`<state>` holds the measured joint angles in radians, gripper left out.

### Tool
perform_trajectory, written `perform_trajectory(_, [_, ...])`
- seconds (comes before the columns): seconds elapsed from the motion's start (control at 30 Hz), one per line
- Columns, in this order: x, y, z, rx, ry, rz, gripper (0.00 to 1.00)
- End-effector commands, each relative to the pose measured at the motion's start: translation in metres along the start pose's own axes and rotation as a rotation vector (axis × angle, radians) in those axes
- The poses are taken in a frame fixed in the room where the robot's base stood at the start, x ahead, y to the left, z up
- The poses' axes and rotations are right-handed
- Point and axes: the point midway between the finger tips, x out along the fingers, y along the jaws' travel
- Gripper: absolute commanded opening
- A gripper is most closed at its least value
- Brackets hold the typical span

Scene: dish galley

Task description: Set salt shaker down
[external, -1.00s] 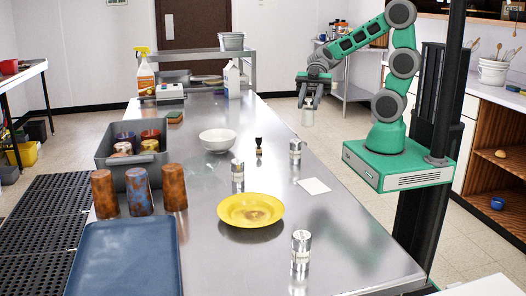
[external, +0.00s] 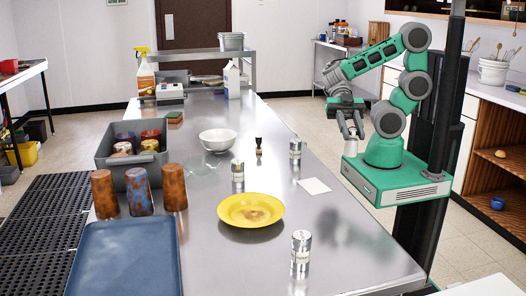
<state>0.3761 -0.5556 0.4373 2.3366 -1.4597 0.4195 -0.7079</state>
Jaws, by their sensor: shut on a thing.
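My gripper (external: 350,121) points down beyond the table's right edge, in front of my green base. It is shut on a small pale shaker (external: 351,132), which is partly covered by the fingers; I take it for the salt shaker. The shaker is up in the air, apart from the table. Three similar silver-topped shakers stand upright on the steel table (external: 345,235): one at the near right (external: 301,252), one behind the yellow plate (external: 238,172), and one near the right edge (external: 295,149). Their labels are too small to read.
At left are a grey bin (external: 150,172), rusty-looking tumblers (external: 139,192) and a blue tray (external: 122,262). The table's right front is mostly clear.

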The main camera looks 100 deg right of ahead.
Motion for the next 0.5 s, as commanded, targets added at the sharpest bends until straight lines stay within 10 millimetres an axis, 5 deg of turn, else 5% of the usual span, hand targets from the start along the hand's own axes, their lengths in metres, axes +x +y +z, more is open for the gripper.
perform_trajectory(0.03, [0.011, 0.003, 0.013, -0.009, 0.001, -0.003, 0.0])
perform_trajectory(0.2, [0.044, 0.032, 0.004, 0.003, 0.004, -0.012, 0.0])
perform_trajectory(0.5, [0.092, 0.065, 0.041, 0.003, 0.003, -0.002, 0.0])
